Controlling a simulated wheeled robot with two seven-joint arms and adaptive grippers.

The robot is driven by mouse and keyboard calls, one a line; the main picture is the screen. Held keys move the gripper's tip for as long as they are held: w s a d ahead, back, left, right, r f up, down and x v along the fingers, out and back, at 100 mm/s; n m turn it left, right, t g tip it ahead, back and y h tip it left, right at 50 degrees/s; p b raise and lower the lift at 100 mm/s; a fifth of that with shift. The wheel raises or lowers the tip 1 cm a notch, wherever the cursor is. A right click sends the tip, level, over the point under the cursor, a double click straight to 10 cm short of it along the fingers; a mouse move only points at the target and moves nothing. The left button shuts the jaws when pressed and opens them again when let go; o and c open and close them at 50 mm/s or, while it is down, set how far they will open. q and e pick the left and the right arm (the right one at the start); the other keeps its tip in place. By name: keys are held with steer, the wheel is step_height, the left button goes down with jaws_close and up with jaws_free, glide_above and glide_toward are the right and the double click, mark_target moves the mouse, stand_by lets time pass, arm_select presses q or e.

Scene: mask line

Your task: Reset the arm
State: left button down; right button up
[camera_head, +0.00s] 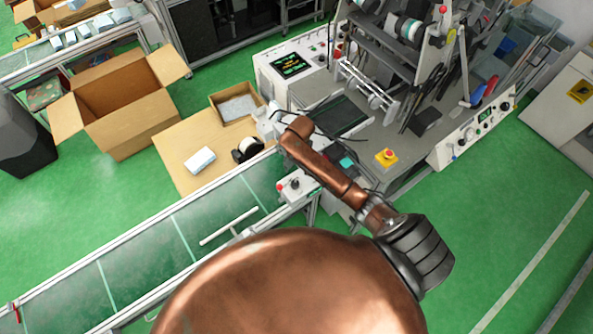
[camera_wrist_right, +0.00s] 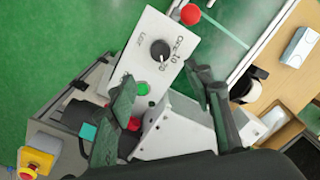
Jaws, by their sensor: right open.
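My right arm (camera_head: 335,175) is copper-coloured and reaches from the lower right up and left over the line's machine in the head view. Its bent end lies over the machine's near left corner, and I cannot make out the fingers there. In the right wrist view my right gripper (camera_wrist_right: 168,108) is open, with dark fingers spread apart and nothing held. A white control box (camera_wrist_right: 160,50) with a black knob and a green button shows beyond and between the fingers. I cannot tell how far it is from them. My left gripper is not in view.
The machine (camera_head: 400,70) stands at the upper right, with a yellow-and-red stop button (camera_head: 386,157). A conveyor (camera_head: 140,250) runs to the lower left. A wooden table (camera_head: 185,140) holds a white pack (camera_head: 200,160). An open carton (camera_head: 115,110) stands beyond. Green floor lies clear at the right.

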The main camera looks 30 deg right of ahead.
stand_by(0.4)
steer(key=s+a+f+n+t, duration=0.2)
steer(key=s+n, duration=0.3)
steer(key=s, duration=0.8)
steer(key=s+d+r+n+t+h, duration=0.1)
steer(key=s+d+r+n, duration=0.15)
steer(key=s, duration=0.45)
steer(key=s+d+r+n, duration=0.1)
steer(key=s+d+r, duration=0.1)
steer(key=s+r, duration=0.35)
step_height(320, 180, down, 44)
steer(key=s+a+g+b, duration=0.1)
steer(key=s+b, duration=0.2)
steer(key=b, duration=1)
steer(key=s+f+b, duration=0.3)
steer(key=s+f, duration=0.3)
steer(key=f, duration=0.3)
steer(key=s+f+g+b, duration=0.1)
steer(key=s+f+b, duration=0.3)
steer(key=s+f, duration=0.3)
steer(key=s+f+b, duration=0.4)
steer(key=s+f, duration=0.2)
steer(key=f, duration=0.7)
steer(key=shift+s+a+n, duration=0.15)
steer(key=shift+s+n, duration=0.1)
steer(key=shift+n, duration=0.2)
